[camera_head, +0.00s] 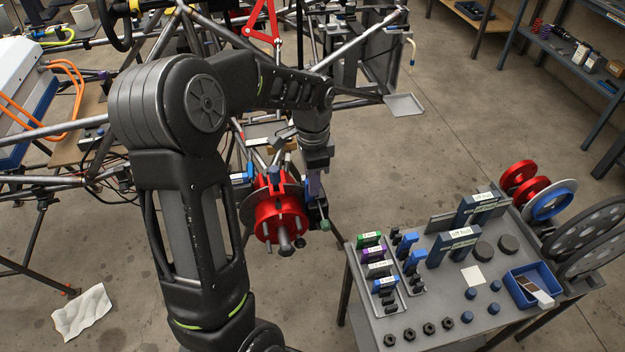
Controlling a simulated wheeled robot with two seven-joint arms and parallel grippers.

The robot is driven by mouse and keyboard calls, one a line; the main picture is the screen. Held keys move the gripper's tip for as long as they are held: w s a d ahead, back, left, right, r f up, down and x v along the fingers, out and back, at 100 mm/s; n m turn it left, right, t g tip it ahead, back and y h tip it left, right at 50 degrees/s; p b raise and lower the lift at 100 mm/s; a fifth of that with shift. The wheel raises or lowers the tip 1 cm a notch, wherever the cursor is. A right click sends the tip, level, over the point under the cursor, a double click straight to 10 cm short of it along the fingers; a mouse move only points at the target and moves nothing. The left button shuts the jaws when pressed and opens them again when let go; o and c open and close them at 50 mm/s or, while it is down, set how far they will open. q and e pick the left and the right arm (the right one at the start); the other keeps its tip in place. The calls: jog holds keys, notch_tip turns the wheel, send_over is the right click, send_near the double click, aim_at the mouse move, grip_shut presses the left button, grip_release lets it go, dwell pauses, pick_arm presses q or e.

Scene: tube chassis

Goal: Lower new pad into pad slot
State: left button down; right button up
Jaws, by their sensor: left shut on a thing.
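My left gripper (317,172) points down beside the wheel hub, its black wrist above it. It is shut on a small purplish pad (314,187), which is partly hidden by the fingers. The red hub (278,216) with its studs stands in front of a grey brake disc (292,188). The dark caliper (318,213) sits at the right side of the disc, just below the pad. The pad slot is too small and covered to make out, and I cannot tell whether the pad touches it. My right gripper is not in view.
A grey parts table (430,325) stands at the right, with a tray of labelled pads (378,268), several dark nuts and a blue bin (530,284). Chassis tubes (190,55) cross behind my arm. Bare floor lies between the hub and table.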

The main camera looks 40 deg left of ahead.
pick_arm(q)
jog(key=shift+r, duration=0.15)
dwell(0.5)
jog(key=shift+r+p, duration=0.35)
jog(key=shift+p, duration=0.15)
dwell(0.9)
jog(key=shift+f, duration=0.25)
dwell(0.4)
jog(key=shift+f+b, duration=0.95)
jog(key=shift+f, duration=0.35)
jog(key=shift+r, duration=0.15)
jog(key=shift+r+p, duration=0.85)
jog(key=shift+r, duration=0.05)
